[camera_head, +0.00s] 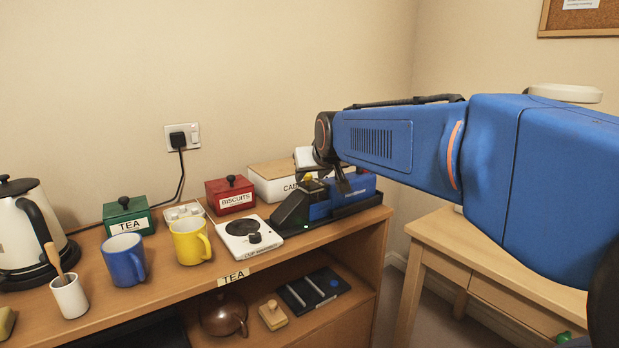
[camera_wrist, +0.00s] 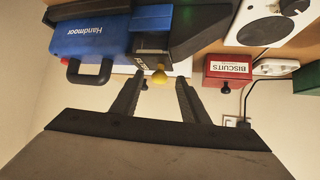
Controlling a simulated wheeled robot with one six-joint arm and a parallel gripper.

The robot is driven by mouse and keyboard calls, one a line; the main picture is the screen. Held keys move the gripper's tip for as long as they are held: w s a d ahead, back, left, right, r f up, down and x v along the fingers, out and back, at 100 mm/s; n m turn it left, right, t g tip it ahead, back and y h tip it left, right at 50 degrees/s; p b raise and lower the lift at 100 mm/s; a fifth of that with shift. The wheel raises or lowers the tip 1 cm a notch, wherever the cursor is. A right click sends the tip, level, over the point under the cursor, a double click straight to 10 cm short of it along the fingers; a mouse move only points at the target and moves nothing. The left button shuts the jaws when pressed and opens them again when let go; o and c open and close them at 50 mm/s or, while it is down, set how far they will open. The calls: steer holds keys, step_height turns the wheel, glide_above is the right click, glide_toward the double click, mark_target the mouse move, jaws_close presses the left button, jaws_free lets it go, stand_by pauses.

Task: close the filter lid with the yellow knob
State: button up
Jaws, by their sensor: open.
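A blue and black machine lettered "Handmoor" (camera_head: 355,190) stands at the right end of the wooden counter; its blue body also fills the upper left of the wrist view (camera_wrist: 90,36). The yellow knob (camera_wrist: 159,77) sticks out from a dark part with small lettering on this machine. In the head view the knob (camera_head: 308,178) shows small beside my gripper. My gripper (camera_wrist: 147,78) is open, its fingers apart and empty, with the knob between the fingertips in the picture. I see no clear contact. The filter lid's angle is hard to tell.
A white hot plate (camera_head: 249,236) and a red biscuit box (camera_head: 230,195) stand left of the machine, with a white box (camera_head: 275,184) behind. Yellow (camera_head: 190,241) and blue mugs (camera_head: 124,260) stand further left. The wall is close behind.

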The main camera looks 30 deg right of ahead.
steer(key=v, duration=1.5)
steer(key=s+a+f+n+g+y, duration=0.1)
steer(key=s+a+f, duration=0.2)
steer(key=f, duration=0.6)
steer(key=s+a+f+n+g+y, duration=0.1)
steer(key=s+a+f+g, duration=0.1)
steer(key=s+a+f, duration=0.2)
steer(key=s+a+f+n+g+y, duration=0.1)
steer(key=s+a+f, duration=0.3)
steer(key=s+f, duration=0.4)
step_height(320, 180, down, 8)
steer(key=shift+r+g, duration=0.1)
steer(key=shift+g, duration=0.6)
steer(key=shift+a, duration=0.1)
